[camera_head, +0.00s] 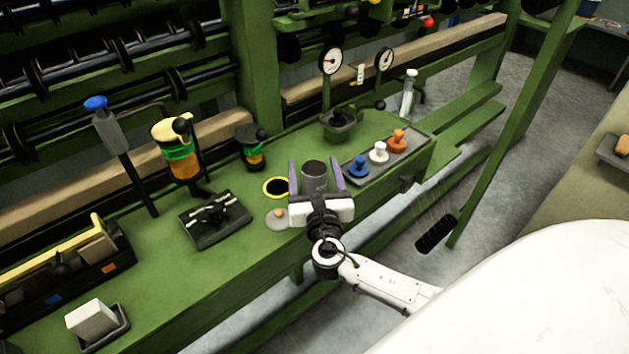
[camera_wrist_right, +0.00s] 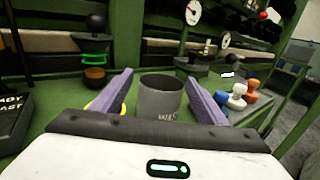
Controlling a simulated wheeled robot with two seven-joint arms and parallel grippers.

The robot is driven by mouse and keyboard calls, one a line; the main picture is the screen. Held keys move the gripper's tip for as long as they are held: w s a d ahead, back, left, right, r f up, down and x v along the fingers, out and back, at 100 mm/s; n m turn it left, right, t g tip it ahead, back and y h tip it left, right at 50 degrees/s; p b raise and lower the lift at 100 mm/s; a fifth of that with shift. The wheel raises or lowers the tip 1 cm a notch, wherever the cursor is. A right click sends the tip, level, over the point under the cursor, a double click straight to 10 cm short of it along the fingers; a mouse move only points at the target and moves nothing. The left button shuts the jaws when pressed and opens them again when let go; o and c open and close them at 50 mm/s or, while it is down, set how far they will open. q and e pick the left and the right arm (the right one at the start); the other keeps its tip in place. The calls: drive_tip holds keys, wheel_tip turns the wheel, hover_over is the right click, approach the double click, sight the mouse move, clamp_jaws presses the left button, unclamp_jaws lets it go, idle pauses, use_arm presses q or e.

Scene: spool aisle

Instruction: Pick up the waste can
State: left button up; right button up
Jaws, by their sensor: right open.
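The waste can (camera_head: 314,174) is a small grey open-topped cylinder standing on the green bench. My right gripper (camera_head: 316,176) is open, with its two purple fingers on either side of the can. In the right wrist view the can (camera_wrist_right: 161,98) stands between the fingers (camera_wrist_right: 160,95), with part of its lettering showing and its lower part hidden by the gripper body. Gaps show between the can and the fingers in the head view. My left gripper is not in view.
A yellow-rimmed hole (camera_head: 277,187) and a round grey knobbed lid (camera_head: 278,217) lie left of the can. A tray (camera_head: 413,152) with blue, white and orange knobbed pieces is to the right. A black clamp block (camera_head: 214,219) stands further left.

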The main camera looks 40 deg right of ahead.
drive_tip(key=shift+x, duration=1.45)
drive_tip(key=c, duration=1.2)
drive_tip(key=shift+c, duration=0.4)
drive_tip(key=shift+r, duration=0.15)
